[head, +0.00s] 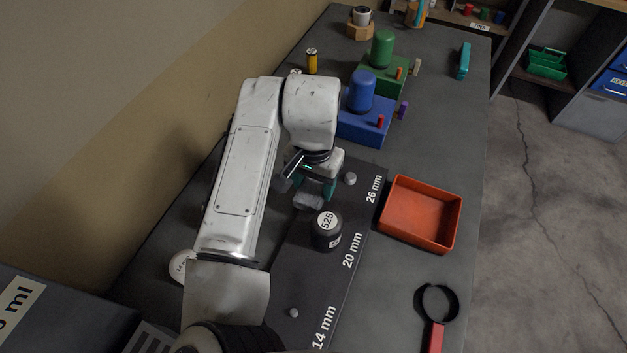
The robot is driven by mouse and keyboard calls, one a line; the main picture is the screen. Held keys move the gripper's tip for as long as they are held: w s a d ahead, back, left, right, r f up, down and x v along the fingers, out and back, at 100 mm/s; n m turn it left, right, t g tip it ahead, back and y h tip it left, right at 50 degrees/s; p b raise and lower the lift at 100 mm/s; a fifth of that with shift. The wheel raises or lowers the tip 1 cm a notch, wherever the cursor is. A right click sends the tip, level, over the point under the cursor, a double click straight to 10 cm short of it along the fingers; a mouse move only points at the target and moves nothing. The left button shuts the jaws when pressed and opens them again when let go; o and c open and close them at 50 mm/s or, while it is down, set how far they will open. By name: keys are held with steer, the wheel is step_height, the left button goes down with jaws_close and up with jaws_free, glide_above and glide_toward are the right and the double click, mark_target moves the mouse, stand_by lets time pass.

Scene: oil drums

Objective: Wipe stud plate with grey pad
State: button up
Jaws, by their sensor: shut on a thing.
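The stud plate (340,262) is a dark flat plate on the bench, marked 26 mm, 20 mm and 14 mm. A light stud (350,179) stands by the 26 mm mark and a smaller stud (293,313) by the 14 mm mark. A black cylinder labelled 525 (327,232) stands by the 20 mm mark. My gripper (318,192), with teal fingers, is over the plate's far part, left of the 26 mm stud. It is shut on the grey pad (308,202), which shows low at the fingers, behind the cylinder. I cannot tell whether the pad touches the plate.
An orange tray (421,239) stands right of the plate. A black ring with a red handle (436,313) lies nearer. Blue (362,117) and green (382,66) blocks with knobs stand beyond. The bench's right side beyond the tray is mostly clear.

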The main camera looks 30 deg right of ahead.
mark_target(365, 217)
steer(key=shift+f+b, duration=0.55)
steer(key=shift+f, duration=0.45)
